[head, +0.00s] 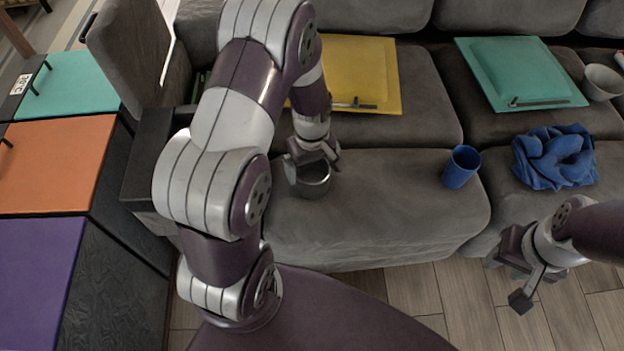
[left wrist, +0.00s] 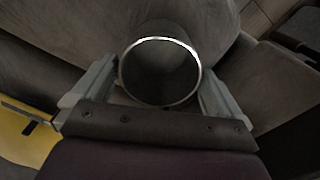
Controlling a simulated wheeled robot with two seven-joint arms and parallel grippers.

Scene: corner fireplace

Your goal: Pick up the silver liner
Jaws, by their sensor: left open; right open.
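The silver liner (head: 314,180) is a dark metallic round cup standing upright on the front left part of the grey sofa seat. My left gripper (head: 312,160) is right over it, pointing down, and partly hides its rim. In the left wrist view the liner's bright round rim (left wrist: 160,39) sits between the two open fingers of my left gripper (left wrist: 156,84), with one finger on each side. Whether the fingers touch it I cannot tell. My right gripper (head: 510,276) is open and empty, in front of the sofa at the lower right.
A blue cup (head: 461,167) and a crumpled blue cloth (head: 555,158) are on the seat to the right. A yellow panel (head: 358,75), a green panel (head: 522,73) and a grey bowl (head: 601,82) lie further back. Colored-topped boxes (head: 52,165) stand at the left.

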